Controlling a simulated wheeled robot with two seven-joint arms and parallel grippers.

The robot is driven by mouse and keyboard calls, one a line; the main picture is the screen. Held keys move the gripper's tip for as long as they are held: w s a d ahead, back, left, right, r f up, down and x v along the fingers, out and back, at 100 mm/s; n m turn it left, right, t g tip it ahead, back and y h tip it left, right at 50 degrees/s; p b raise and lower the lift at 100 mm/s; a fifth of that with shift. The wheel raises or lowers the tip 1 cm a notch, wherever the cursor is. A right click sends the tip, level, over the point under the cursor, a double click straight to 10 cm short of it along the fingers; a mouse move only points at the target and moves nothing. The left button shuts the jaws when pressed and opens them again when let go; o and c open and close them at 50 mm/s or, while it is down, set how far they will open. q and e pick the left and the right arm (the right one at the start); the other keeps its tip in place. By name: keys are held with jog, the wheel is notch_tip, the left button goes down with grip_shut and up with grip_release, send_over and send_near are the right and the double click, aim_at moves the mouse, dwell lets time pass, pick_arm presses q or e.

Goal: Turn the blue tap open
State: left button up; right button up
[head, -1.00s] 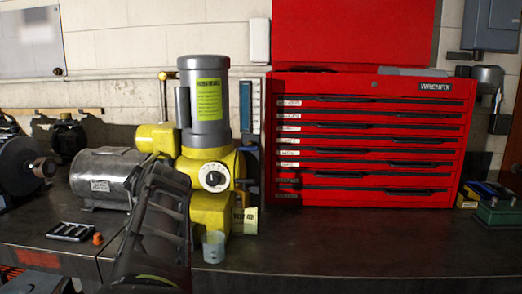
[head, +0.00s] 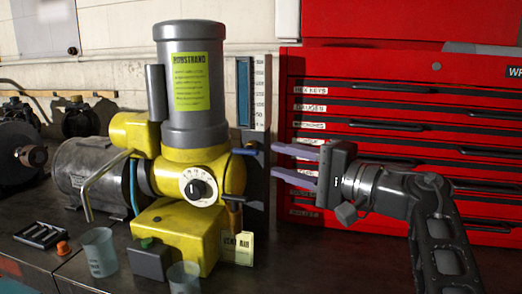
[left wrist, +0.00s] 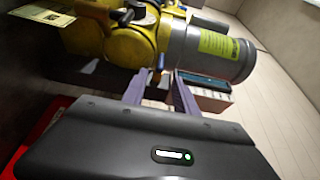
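The blue tap (head: 245,152) is a short lever on the right side of the yellow and grey pump (head: 195,90). It points to the right, roughly level, in the head view. My left gripper (head: 273,160) is to the right of the tap, its two purple fingers pointing left, one above the other. The fingers are apart and empty, with a small gap between their tips and the tap's end. In the left wrist view the open fingers (left wrist: 157,76) point at the pump, and the small blue tap (left wrist: 159,62) shows just beyond them. My right gripper is not in view.
An orange-brown lever (head: 232,199) sits below the tap. A gauge strip (head: 260,95) stands behind it. The red tool chest (head: 400,110) is close behind my gripper. Clear cups (head: 98,252) and a yellow card (head: 238,248) are at the pump's foot.

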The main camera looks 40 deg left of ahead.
aim_at(257, 154)
pick_arm(q)
jog(key=shift+w+a, duration=0.15)
jog(key=shift+a, duration=3.85)
grip_shut()
